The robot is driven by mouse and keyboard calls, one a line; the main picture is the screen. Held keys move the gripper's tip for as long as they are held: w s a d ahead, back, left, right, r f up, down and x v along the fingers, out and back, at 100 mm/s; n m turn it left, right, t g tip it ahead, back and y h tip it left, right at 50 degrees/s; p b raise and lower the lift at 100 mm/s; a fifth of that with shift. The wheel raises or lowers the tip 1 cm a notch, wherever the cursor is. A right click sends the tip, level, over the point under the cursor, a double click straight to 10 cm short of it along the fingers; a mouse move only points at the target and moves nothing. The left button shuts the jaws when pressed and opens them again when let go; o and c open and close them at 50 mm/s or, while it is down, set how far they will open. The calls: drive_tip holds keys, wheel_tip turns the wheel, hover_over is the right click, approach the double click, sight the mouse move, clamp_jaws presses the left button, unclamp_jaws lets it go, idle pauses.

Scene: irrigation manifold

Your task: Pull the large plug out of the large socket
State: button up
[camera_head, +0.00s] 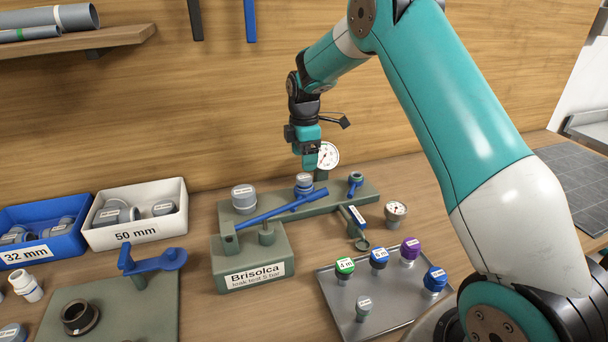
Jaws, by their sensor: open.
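The green manifold (340,195) stands on the bench behind the Brisolca block. The widest plug on it, a grey one with a white label on top (244,200), sits upright at its left end; the socket under it is hidden by the plug. A smaller grey-and-blue plug (304,186) sits in the middle. My gripper (309,165) points down just above this middle plug, to the right of the widest plug. It is open and holds nothing visible. Whether the fingertips touch the middle plug cannot be told. The label text is too small to read.
A blue lever (268,212) slants across the manifold's front, above the Brisolca block (252,262). A pressure gauge (328,155) stands behind. A metal tray (345,315) with several coloured plugs lies in front right. Blue (42,250) and white (135,232) bins stand left.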

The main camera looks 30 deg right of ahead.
sight(304, 177)
wheel_tip(304, 177, down, 7)
drive_tip(key=shift+f+p, duration=0.15)
drive_tip(key=shift+p, duration=0.4)
drive_tip(key=c, duration=1.1)
drive_tip(key=shift+r+p, duration=0.7)
drive_tip(key=shift+r, duration=0.3)
drive_tip(key=shift+r, duration=0.15)
drive_tip(key=shift+r+p, duration=0.7)
drive_tip(key=shift+r, duration=0.2)
drive_tip(key=shift+r, duration=0.15)
drive_tip(key=shift+r+p, duration=0.7)
drive_tip(key=shift+r, duration=0.15)
